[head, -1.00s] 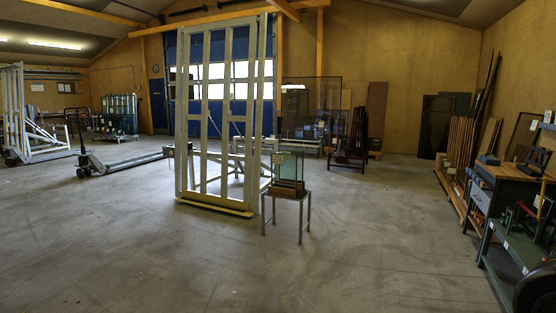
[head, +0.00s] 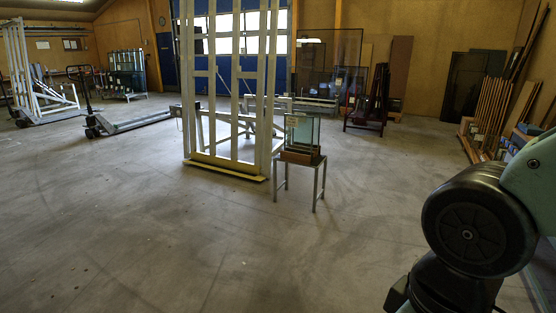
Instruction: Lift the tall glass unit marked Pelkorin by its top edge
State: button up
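Upright greenish glass panes (head: 307,134) stand in a low brown wooden holder (head: 296,157) in the head view, right of centre. A small pale label (head: 292,122) shows near the upper left of the glass, too small to read, so I cannot tell whether it says Pelkorin. The holder sits on a small grey metal table (head: 317,182). The top edge of the glass looks free. Part of my arm shows large at the lower right, well apart from the glass. My gripper is not in view.
A tall white frame (head: 262,95) with a yellow base (head: 228,172) stands just left of the small table. A pallet truck (head: 140,124) is farther left. A dark rack (head: 370,105) stands behind to the right. The floor (head: 160,235) in front is clear.

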aim_at(299, 131)
jog(key=i+j+u, duration=0.3)
jog(key=i, duration=0.95)
jog(key=i+l+u, duration=0.1)
jog(key=i+u, duration=0.15)
jog(key=i, duration=1)
jog(key=i+z, duration=0.3)
jog(key=i, duration=0.2)
jog(key=i+j+z, duration=0.3)
jog(key=i, duration=0.2)
jog(key=i+j+z, duration=0.25)
jog(key=i, duration=0.25)
